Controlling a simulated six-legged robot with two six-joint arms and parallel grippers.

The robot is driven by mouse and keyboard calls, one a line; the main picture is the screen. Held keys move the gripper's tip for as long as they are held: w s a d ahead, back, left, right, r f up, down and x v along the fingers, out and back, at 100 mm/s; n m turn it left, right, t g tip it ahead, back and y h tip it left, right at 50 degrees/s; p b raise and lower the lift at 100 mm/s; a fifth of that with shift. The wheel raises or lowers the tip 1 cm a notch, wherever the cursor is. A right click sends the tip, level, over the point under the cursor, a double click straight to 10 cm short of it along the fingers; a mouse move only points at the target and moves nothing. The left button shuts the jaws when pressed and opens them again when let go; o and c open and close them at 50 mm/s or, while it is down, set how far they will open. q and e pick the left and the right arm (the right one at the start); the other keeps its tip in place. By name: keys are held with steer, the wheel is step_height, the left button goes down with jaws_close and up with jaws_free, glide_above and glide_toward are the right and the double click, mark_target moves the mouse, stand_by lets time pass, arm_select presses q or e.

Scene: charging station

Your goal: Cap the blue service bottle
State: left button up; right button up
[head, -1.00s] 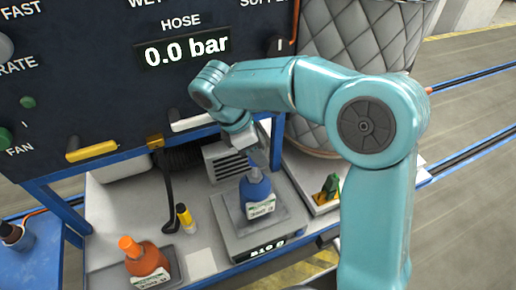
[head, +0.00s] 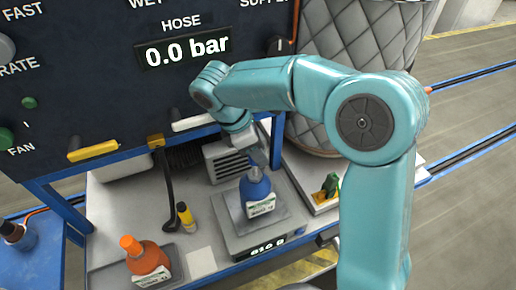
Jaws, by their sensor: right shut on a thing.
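The blue service bottle (head: 257,190) stands upright on the grey plate of a scale (head: 232,215), its white label facing me. My right gripper (head: 254,160) reaches down from above to the top of the bottle. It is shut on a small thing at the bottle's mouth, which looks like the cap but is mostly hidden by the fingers. I cannot tell whether the cap sits fully on the neck. My left gripper is not in view.
An orange bottle (head: 148,260) stands at the front left, with a yellow-and-black tube (head: 186,217) behind it. A tray (head: 318,200) with a green-and-yellow item lies right of the scale. The dark control panel (head: 100,70) rises behind.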

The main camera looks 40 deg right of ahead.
steer(key=shift+f+b, duration=1.7)
steer(key=shift+f, duration=0.95)
steer(key=o, duration=1.1)
step_height(320, 180, up, 20)
steer(key=p, duration=0.1)
steer(key=shift+p, duration=0.35)
steer(key=shift+s, duration=0.1)
